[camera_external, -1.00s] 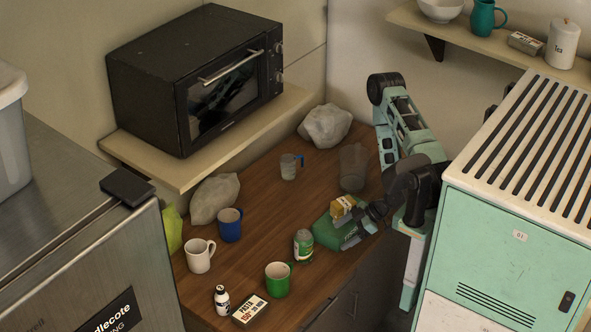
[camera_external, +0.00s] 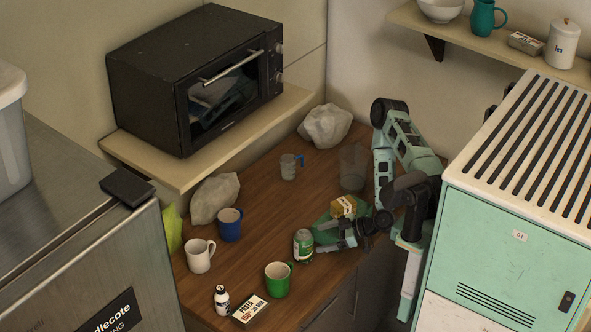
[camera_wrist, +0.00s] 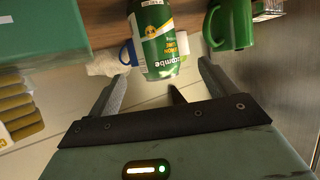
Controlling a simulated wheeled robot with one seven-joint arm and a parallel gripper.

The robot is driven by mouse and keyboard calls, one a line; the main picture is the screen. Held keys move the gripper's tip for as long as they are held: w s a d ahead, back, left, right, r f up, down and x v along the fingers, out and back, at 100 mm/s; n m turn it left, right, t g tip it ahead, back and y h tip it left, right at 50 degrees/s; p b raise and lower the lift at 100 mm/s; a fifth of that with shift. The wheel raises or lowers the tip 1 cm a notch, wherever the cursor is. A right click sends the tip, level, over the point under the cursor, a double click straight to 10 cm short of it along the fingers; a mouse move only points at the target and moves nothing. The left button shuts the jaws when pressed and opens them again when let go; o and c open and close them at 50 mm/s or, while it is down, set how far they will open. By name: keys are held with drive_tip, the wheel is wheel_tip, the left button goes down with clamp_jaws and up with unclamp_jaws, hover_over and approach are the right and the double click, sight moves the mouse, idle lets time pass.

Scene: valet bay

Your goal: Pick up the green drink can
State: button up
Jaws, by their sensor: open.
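The green drink can (camera_external: 303,246) stands upright on the wooden counter, green with a pale top. The jaws are open and hold nothing. Whether a finger touches the can is unclear.
A green mug (camera_external: 277,281) stands in front of the can. A yellow packet (camera_external: 343,206) and a green object (camera_external: 361,208) lie behind my gripper. A blue mug (camera_external: 229,225), a white mug (camera_external: 198,256) and a small bottle (camera_external: 221,300) stand left.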

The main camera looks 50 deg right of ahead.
sight(304, 241)
drive_tip(key=shift+b+x, duration=0.75)
drive_tip(key=shift+x, duration=0.5)
drive_tip(key=x, duration=0.1)
drive_tip(key=p+x, duration=0.1)
drive_tip(key=x, duration=0.2)
drive_tip(key=shift+w+a+r+p, duration=0.1)
drive_tip(key=shift+w+r+p, duration=0.05)
drive_tip(key=shift+w+p, duration=0.25)
drive_tip(key=c, duration=1.3)
